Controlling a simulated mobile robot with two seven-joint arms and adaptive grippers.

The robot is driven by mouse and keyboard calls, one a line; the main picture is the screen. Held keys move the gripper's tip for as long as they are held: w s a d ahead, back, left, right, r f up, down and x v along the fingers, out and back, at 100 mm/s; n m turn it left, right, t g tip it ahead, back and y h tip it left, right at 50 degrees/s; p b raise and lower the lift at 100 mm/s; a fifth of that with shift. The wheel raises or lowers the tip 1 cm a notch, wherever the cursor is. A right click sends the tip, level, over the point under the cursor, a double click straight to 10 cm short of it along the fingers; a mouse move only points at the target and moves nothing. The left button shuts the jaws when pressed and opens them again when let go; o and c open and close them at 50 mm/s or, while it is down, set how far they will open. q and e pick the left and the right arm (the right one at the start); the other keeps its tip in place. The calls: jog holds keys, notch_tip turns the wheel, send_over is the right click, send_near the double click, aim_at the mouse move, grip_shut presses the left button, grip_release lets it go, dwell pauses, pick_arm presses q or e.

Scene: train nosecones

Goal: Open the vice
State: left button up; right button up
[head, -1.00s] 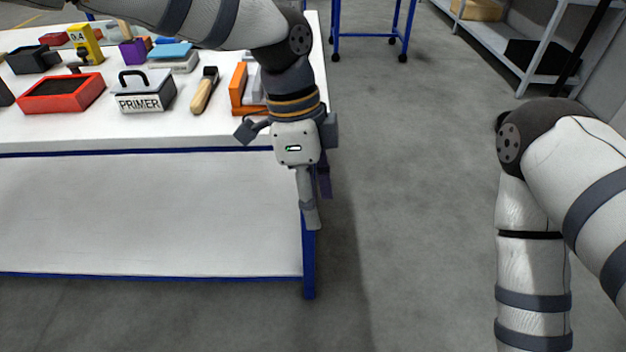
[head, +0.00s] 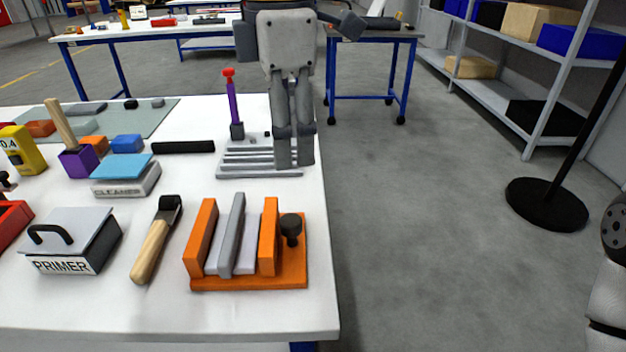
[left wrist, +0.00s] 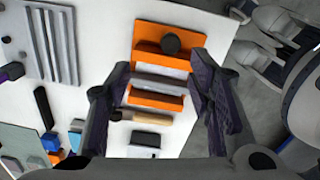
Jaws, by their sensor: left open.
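The vice (head: 283,279) is orange, with two upright orange plates, a grey movable jaw (head: 232,236) between them and a black knob (head: 291,228) on its right side. It sits at the table's near right corner. A gap shows between the grey jaw and the right orange plate. My left gripper (head: 294,160) points down beyond the vice, apart from it, and is open and empty. In the left wrist view the vice (left wrist: 150,97) appears between the open fingers (left wrist: 160,66), its black knob (left wrist: 171,43) uppermost. My right gripper is out of view.
A wooden-handled brush (head: 153,242) lies left of the vice, with the PRIMER box (head: 72,245) farther left. The CLEANER box (head: 125,182) and a grey slotted rack (head: 245,160) stand behind. Open floor lies right of the table (head: 170,315).

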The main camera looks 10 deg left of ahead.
pick_arm(q)
send_over(291, 220)
jog(key=f, duration=0.4)
jog(key=shift+s+f, duration=0.2)
jog(key=f, duration=0.7)
jog(key=shift+w+f, duration=0.2)
jog(key=shift+f, duration=0.05)
grip_shut()
jog(key=shift+n, duration=1.2)
